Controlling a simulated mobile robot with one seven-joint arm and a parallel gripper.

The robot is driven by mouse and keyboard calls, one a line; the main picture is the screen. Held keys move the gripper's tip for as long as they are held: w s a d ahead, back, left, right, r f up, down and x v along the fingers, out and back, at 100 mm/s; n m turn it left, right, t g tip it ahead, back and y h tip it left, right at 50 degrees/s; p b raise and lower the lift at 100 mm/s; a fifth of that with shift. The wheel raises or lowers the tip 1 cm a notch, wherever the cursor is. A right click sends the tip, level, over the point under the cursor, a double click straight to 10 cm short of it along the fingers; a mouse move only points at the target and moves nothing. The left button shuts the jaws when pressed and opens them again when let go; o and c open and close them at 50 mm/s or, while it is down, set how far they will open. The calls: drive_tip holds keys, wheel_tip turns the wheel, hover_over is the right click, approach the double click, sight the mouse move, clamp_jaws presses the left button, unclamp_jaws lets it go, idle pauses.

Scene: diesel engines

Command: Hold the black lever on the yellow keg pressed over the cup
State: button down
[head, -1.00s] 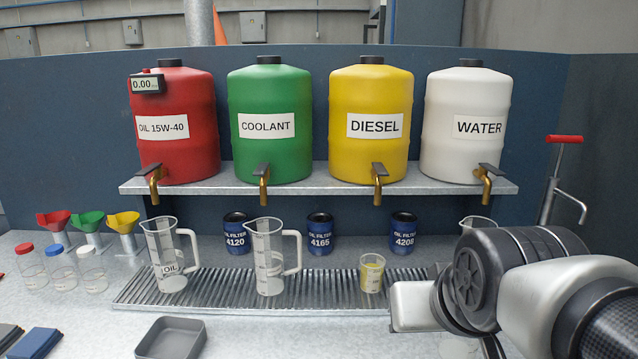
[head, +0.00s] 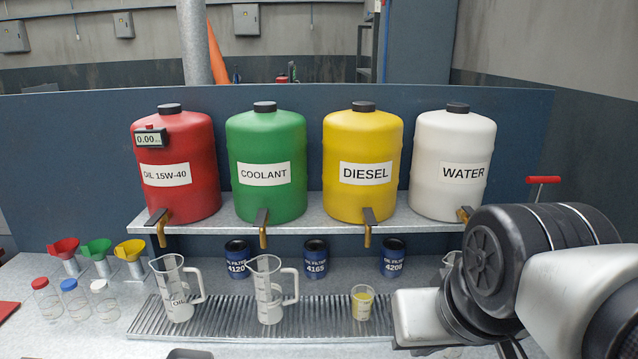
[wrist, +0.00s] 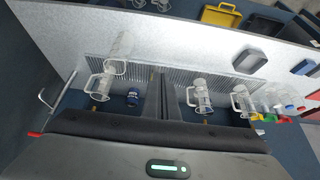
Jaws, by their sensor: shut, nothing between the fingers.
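The yellow keg (head: 362,135), labelled DIESEL, stands on the shelf in the head view. Its black lever (head: 368,214) sits on a brass tap at the keg's lower front. The clear cup (head: 361,303), with yellow contents, stands on the grate roughly below that tap. My gripper (wrist: 163,78) shows in the wrist view, its two fingers together and empty. The fingers appear in front of the grate, between the jugs. I cannot make out the keg, the lever or the cup in the wrist view.
Red (head: 178,180), green (head: 265,140) and white (head: 452,140) kegs share the shelf (head: 290,228). Clear jugs (head: 176,290) stand on the grate (head: 225,318), with blue oil filters (head: 316,258) behind. Funnels (head: 66,255) and capped bottles (head: 46,298) are at left.

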drive_tip(key=shift+f, duration=0.1)
idle(0.3)
drive_tip(key=w+r+t+b, duration=0.2)
drive_tip(key=w+t, duration=0.7)
drive_tip(key=w, duration=1.6)
drive_tip(key=shift+w+r+t, duration=0.3)
drive_tip(key=shift+w+r, duration=0.1)
drive_tip(key=shift+r, duration=0.7)
